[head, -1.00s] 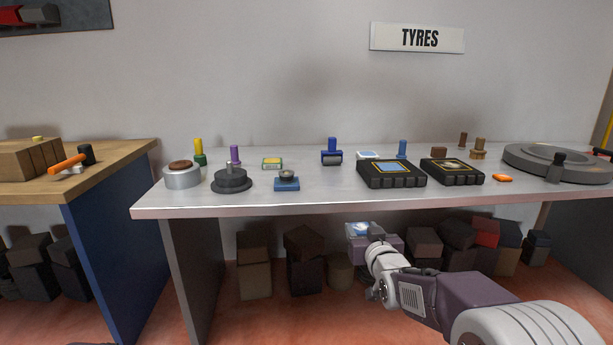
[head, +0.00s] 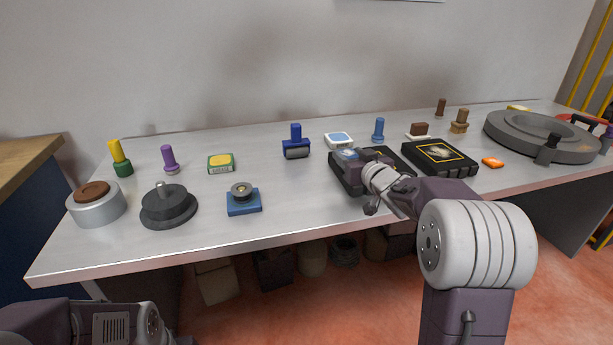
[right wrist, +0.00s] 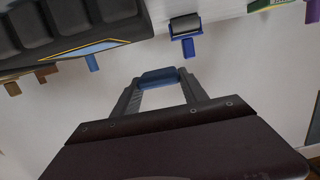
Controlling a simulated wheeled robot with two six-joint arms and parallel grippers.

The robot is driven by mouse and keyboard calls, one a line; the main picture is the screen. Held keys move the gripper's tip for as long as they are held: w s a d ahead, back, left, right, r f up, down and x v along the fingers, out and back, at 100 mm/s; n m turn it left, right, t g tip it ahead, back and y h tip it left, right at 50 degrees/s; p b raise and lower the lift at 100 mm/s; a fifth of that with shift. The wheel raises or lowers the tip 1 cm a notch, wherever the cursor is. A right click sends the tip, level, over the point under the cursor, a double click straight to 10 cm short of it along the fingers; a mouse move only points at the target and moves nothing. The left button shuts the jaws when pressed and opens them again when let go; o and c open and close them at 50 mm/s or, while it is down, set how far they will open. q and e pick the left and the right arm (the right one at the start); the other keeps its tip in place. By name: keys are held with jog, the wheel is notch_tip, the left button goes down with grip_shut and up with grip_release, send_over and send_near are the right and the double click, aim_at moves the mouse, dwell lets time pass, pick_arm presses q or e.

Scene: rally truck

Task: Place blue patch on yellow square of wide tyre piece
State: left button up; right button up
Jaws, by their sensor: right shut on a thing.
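My right gripper (right wrist: 158,88) is shut on a blue thing, seen edge-on between its fingertips in the right wrist view, which looks like the blue patch (right wrist: 158,76). In the head view my right gripper (head: 349,156) is over the left part of a black, blocky tyre piece (head: 343,182) and hides much of it. That tyre piece also shows at the upper left of the right wrist view (right wrist: 75,20), with a yellow outline around a light blue face. Whether the patch touches it cannot be told. My left gripper is not in view.
A second black tyre piece (head: 440,157) with a yellow outline lies to the right. A large grey disc (head: 540,135) fills the right end. The table's front middle is clear.

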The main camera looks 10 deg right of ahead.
jog(key=shift+s+d+r, duration=0.55)
jog(key=shift+d, duration=0.15)
jog(key=shift+w+f, duration=0.25)
jog(key=shift+f, duration=0.05)
jog(key=b, duration=0.8)
send_over(313, 199)
jog(key=f, duration=0.6)
jog(key=shift+w+d+f, duration=0.1)
jog(key=shift+d+f, duration=0.25)
jog(key=shift+f, duration=0.05)
jog(key=f+b, duration=0.1)
jog(key=f, duration=0.1)
jog(key=shift+a+f+b, duration=0.3)
jog(key=shift+a+b, duration=0.05)
jog(key=shift+a, duration=0.05)
jog(key=shift+d+f, duration=0.1)
jog(key=shift+f, duration=0.45)
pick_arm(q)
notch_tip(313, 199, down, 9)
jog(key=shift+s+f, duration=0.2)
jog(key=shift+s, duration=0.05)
pick_arm(e)
jog(key=shift+r, duration=0.1)
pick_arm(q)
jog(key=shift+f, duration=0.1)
